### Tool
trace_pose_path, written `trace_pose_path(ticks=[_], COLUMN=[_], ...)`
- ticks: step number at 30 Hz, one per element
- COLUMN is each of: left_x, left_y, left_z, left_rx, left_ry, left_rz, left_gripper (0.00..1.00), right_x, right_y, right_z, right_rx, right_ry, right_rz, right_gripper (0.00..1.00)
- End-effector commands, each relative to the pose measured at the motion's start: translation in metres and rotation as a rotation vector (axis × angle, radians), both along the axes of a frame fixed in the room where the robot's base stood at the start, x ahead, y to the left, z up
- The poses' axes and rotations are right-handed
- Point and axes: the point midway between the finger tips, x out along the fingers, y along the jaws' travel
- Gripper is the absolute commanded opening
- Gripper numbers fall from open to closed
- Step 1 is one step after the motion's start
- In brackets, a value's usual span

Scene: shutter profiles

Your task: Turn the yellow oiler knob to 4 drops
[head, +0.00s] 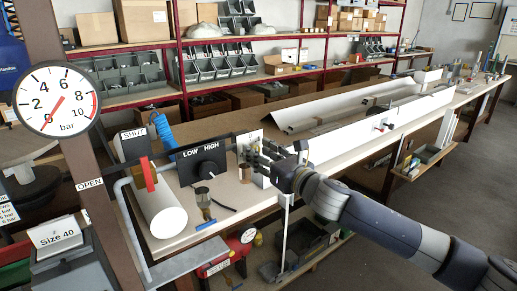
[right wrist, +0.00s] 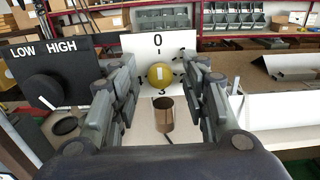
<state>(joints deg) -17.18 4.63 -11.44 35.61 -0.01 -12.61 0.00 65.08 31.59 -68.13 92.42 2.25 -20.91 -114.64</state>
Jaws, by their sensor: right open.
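The yellow oiler knob (right wrist: 160,75) sits on a white dial plate (right wrist: 146,42) in the right wrist view. A 0 shows at the plate's top and a 3 below the knob; the marks at the sides are partly covered or too small to read. The knob has a thin pale line, which looks roughly upright. My right gripper (right wrist: 163,88) is open, with its fingers on either side of the knob and no clear contact. In the head view my right gripper (head: 262,158) is in front of the white plate (head: 246,141) and hides the knob. My left gripper is not in view.
A black LOW/HIGH panel (head: 204,159) with a round knob stands just left of the plate. A brownish cylinder (right wrist: 163,114) is below the yellow knob. A red-handled valve (head: 149,174) and a pressure gauge (head: 56,99) are further left. Long white profiles (head: 350,128) lie on the bench at right.

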Motion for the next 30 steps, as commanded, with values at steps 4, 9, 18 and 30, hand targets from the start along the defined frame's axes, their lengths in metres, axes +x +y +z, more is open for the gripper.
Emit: trace_pose_path(ticks=[4,9,18,30], left_x=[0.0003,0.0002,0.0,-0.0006], left_y=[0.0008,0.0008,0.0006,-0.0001], left_z=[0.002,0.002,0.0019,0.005], left_rx=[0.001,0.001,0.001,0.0], left_ry=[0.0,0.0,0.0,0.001], left_rz=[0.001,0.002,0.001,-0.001], left_gripper=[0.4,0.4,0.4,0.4], right_x=[0.0058,0.0072,0.0069,0.0069], right_y=[0.0042,0.0051,0.0049,0.0048], right_z=[0.0003,-0.0001,-0.0001,0.0006], right_rx=[0.001,0.0,0.0,0.027], right_ry=[0.001,0.0,0.0,0.019], right_rz=[-0.001,-0.001,-0.001,-0.001], right_gripper=[0.42,0.42,0.05,0.0])
